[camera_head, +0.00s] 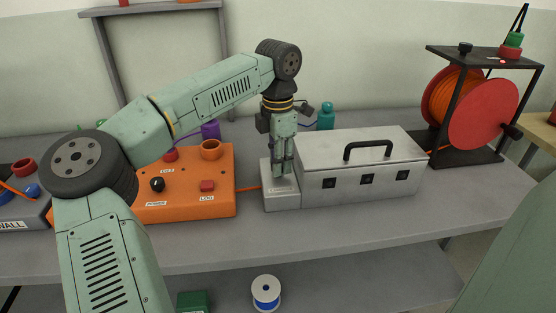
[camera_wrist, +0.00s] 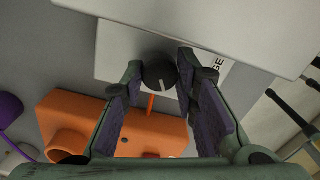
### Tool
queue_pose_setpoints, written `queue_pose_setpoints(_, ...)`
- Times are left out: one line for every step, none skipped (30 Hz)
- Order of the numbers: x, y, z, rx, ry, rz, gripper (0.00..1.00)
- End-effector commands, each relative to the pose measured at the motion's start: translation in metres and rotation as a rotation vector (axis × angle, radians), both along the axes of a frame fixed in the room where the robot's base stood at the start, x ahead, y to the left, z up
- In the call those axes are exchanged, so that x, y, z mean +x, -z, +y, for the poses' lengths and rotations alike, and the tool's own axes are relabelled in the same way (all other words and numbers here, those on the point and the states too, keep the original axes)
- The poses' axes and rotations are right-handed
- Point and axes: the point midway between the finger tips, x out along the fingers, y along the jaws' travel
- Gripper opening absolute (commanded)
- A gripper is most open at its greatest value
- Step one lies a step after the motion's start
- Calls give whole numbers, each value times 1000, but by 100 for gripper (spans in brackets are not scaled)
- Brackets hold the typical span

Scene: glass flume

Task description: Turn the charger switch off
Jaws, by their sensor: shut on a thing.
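The charger (camera_head: 282,201) is a small light grey box on the bench, left of a larger silver case. In the wrist view its pale top (camera_wrist: 115,63) carries a label partly hidden by a finger, with the letters "GE" showing. The charger switch (camera_wrist: 160,72) is a round black knob with a white pointer line. My gripper (camera_head: 282,173) points down over the charger. In the wrist view my gripper (camera_wrist: 160,74) has its fingertips on both sides of the knob, shut on it. In the head view the fingers hide the knob.
An orange control box (camera_head: 190,185) with a black knob and red buttons stands left, joined by an orange cable. The silver case (camera_head: 360,170) with a black handle is close on the right. A red cable reel (camera_head: 482,108) stands further right. Bare bench lies in front.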

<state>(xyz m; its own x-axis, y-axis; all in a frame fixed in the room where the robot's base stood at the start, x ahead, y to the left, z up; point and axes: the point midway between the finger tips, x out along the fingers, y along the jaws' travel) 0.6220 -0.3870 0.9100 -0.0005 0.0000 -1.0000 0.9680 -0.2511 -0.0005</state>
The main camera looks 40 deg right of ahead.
Motion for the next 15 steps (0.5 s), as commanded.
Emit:
queue_pose_setpoints(0,0,1,2,-45,-1,0)
queue_pose_setpoints(0,0,1,1,-73,-2,0)
queue_pose_setpoints(0,0,1,1,-112,-2,0)
queue_pose_setpoints(0,0,1,2,-140,-2,0)
queue_pose_setpoints(0,0,1,2,-168,-1,0)
queue_pose_setpoints(0,0,1,2,-206,-1,0)
queue_pose_setpoints(0,0,1,2,-235,-1,0)
queue_pose_setpoints(0,1,1,2,-263,-1,0)
queue_pose_setpoints(0,1,1,2,-301,-1,0)
queue_pose_setpoints(1,0,1,2,-330,-2,0)
queue_pose_setpoints(1,0,0,2,-359,-2,0)
queue_pose_setpoints(0,0,1,1,-396,-2,0)
queue_pose_setpoints(0,0,1,1,-425,-2,0)
queue_pose_setpoints(0,0,1,2,-454,-1,0)
queue_pose_setpoints(0,1,1,2,-491,-1,0)
